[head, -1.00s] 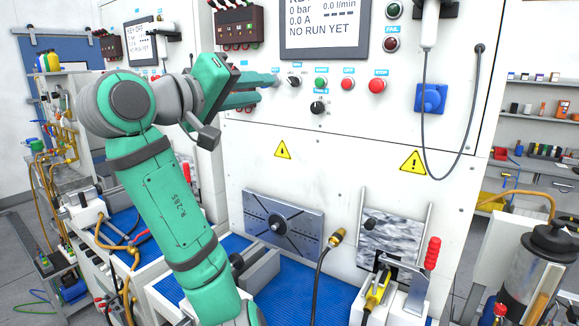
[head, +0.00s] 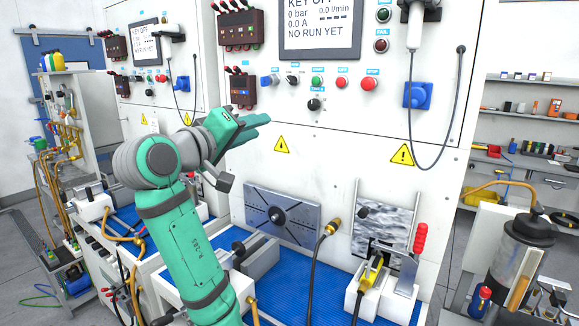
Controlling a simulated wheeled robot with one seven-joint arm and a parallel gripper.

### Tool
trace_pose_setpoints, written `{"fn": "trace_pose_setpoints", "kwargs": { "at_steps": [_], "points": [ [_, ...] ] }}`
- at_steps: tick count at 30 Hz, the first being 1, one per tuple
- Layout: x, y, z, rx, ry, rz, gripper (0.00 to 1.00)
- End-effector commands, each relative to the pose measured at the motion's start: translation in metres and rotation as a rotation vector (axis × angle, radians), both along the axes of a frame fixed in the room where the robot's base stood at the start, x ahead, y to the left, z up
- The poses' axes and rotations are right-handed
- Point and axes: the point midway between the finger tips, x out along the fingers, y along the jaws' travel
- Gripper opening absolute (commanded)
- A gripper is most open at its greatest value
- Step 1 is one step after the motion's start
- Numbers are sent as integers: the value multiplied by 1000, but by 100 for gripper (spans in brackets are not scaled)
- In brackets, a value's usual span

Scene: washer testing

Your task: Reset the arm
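My green and grey arm rises from the bottom of the head view and bends at its elbow. My gripper (head: 246,128) is at its end, pointing right, in front of the white test panel (head: 330,190). Its two green fingers show one above the other with a narrow gap at the tips, and nothing is seen between them. The gripper is below the panel's row of buttons and clear of them. The screen (head: 320,28) reads KEY OFF, 0 bar, 0.0 l/min, 0.0 A, NO RUN YET.
A grey slotted plate (head: 282,215) stands behind the blue mat (head: 290,290). A clamp with a red handle (head: 420,238) and a black hose (head: 313,270) stand right of my arm. A dark canister (head: 520,260) is at far right. A blue socket (head: 418,95) holds a cable.

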Motion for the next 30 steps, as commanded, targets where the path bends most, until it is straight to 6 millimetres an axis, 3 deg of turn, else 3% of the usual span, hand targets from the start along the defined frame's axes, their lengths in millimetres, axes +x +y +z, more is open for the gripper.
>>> {"fn": "trace_pose_setpoints", "kwargs": {
  "at_steps": [5, 9, 15, 23, 30],
  "points": [
    [22, 4, -64, -9, 23, 52, 29],
    [37, 3, -129, -8, 40, 103, 29],
    [43, 4, -221, 11, 59, 180, 29],
    [28, 6, -336, 61, 82, 276, 29],
    [-8, 4, -432, 130, 100, 352, 29]
  ]
}}
